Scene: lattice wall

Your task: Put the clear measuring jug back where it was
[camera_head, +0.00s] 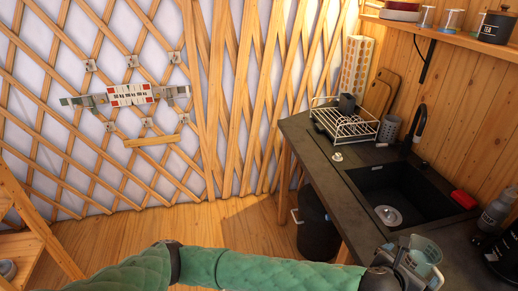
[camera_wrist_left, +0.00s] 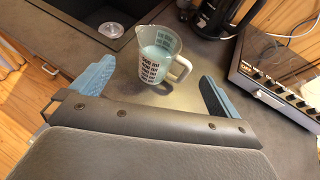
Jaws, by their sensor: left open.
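The clear measuring jug (camera_wrist_left: 157,48) stands upright on the dark counter in the left wrist view, with dark printed scale marks and a pale handle on its right side. It also shows at the bottom right of the head view (camera_head: 428,249), partly hidden by my gripper. My left gripper (camera_wrist_left: 157,72) is open, its two blue fingers spread wide either side of the jug's line. The jug appears beyond the fingertips, and I see no contact. In the head view the left gripper (camera_head: 408,262) is over the counter by the jug. My right gripper is not in view.
The black sink (camera_head: 400,190) lies behind the jug. A red sponge (camera_head: 463,199), a bottle (camera_head: 495,212) and a black kettle (camera_wrist_left: 215,18) stand nearby. A boxy appliance (camera_wrist_left: 280,75) stands right of the gripper. A dish rack (camera_head: 345,124) is farther back; a shelf (camera_head: 440,33) holds jars.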

